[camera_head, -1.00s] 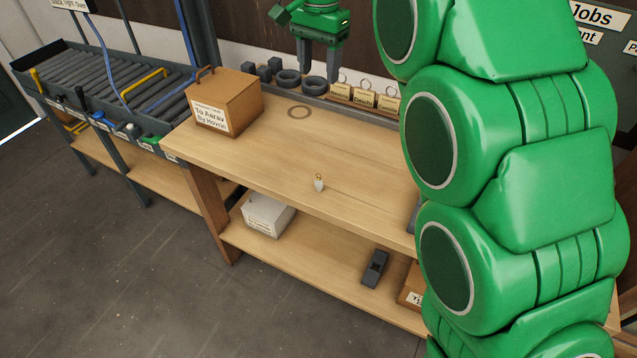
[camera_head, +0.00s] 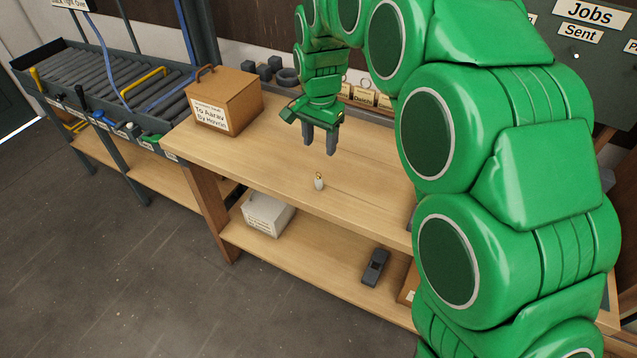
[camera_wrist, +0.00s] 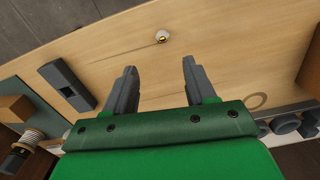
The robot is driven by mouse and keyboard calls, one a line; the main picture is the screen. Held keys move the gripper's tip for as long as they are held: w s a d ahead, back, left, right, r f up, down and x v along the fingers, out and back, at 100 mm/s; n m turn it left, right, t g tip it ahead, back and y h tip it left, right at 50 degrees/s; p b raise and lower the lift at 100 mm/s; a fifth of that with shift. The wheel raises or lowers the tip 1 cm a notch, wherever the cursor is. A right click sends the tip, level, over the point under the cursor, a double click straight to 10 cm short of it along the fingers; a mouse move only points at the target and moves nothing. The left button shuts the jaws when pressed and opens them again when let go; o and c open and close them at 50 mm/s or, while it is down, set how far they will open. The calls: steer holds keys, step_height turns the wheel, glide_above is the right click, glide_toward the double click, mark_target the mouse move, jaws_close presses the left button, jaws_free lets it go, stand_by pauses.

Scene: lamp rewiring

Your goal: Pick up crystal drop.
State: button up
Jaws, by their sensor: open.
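The crystal drop (camera_head: 319,182) is a small clear-white piece with a gold top, standing on the bare wooden bench top near its front edge. It also shows in the wrist view (camera_wrist: 162,36), ahead of the fingertips and roughly between their lines. My gripper (camera_head: 320,152) hangs pointing down above the bench, behind the drop in the head view. Its two grey fingers (camera_wrist: 158,65) are apart with nothing between them. The gripper does not touch the drop.
A brown labelled box (camera_head: 226,100) stands on the bench's left end. Grey rings and small tags line the back. A dark block tool (camera_wrist: 67,85) lies at one side in the wrist view. The wood around the drop is clear. A white box (camera_head: 268,214) sits on the lower shelf.

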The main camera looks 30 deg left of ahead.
mark_target(318, 177)
step_height(318, 177, down, 8)
steer(key=shift+f, duration=0.2)
steer(key=shift+w+a+f, duration=0.1)
steer(key=shift+a+f, duration=0.05)
steer(key=shift+f, duration=1.3)
steer(key=shift+a+f, duration=0.1)
steer(key=shift+f, duration=1.3)
jaws_close()
steer(key=shift+r, duration=0.1)
steer(key=shift+r, duration=0.6)
steer(key=s+d+r, duration=0.9)
steer(key=s+r, duration=0.1)
steer(key=r, duration=0.1)
steer(key=shift+s+r, duration=0.3)
steer(key=shift+r, duration=0.05)
